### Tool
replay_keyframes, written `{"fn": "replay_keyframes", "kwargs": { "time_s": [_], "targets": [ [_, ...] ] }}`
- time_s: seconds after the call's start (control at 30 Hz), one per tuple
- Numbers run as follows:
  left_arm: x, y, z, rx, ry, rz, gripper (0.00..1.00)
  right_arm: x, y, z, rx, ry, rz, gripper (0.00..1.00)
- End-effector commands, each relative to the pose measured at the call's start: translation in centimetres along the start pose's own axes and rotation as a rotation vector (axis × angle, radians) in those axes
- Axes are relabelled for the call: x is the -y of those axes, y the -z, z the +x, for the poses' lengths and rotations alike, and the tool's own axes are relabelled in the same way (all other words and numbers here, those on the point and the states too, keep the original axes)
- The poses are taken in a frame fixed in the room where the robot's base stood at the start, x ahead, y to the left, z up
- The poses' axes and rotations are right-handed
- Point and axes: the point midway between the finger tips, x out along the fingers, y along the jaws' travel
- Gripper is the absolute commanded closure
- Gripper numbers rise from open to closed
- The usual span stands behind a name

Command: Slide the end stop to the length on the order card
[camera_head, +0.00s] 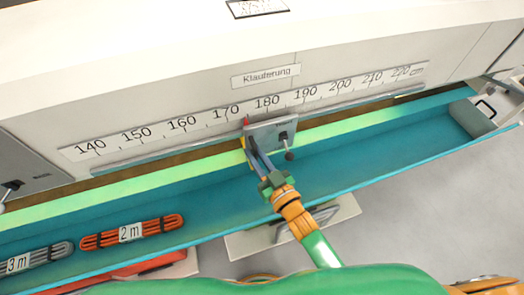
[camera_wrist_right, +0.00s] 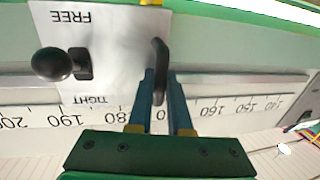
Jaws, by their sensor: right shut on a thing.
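The end stop (camera_head: 262,132) is a grey plate block on the rail below the length scale (camera_head: 245,110). Its red pointer (camera_head: 246,121) stands between 170 and 180. My right gripper (camera_head: 250,150) is shut on the stop's dark handle (camera_wrist_right: 159,70), with one blue finger on each side of it. A lever with a black knob (camera_wrist_right: 52,64) sits on the plate between the words FREE and TIGHT; which setting it is in I cannot tell. A card (camera_head: 257,8) at the top is too small to read. My left gripper is not in view.
A teal trough (camera_head: 365,160) runs below the rail. At its left lie an orange coil marked 2 m (camera_head: 130,232) and a grey coil marked 3 m (camera_head: 35,258). A grey block (camera_head: 472,117) stands at its right end. The rail right of the stop looks clear.

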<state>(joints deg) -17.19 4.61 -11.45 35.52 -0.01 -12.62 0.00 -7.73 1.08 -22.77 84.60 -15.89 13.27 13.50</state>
Motion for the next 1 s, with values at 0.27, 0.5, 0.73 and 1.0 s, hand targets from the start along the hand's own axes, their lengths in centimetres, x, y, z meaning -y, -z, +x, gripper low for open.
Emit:
{"fn": "replay_keyframes", "kwargs": {
  "time_s": [0.27, 0.5, 0.73, 1.0],
  "targets": [
    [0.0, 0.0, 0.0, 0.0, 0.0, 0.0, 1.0, -0.1, -0.1, 0.0, 0.003, -0.001, -0.001, 0.59],
    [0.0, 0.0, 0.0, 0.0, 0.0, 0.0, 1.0, -0.1, 0.0, 0.0, 0.001, -0.001, 0.0, 0.54],
    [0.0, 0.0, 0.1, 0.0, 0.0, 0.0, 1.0, -0.1, -0.2, -2.9, 0.005, -0.001, 0.0, 0.54],
    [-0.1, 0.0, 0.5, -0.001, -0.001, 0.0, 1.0, -0.1, -0.1, -7.0, 0.003, -0.001, 0.0, 0.54]
  ]
}}
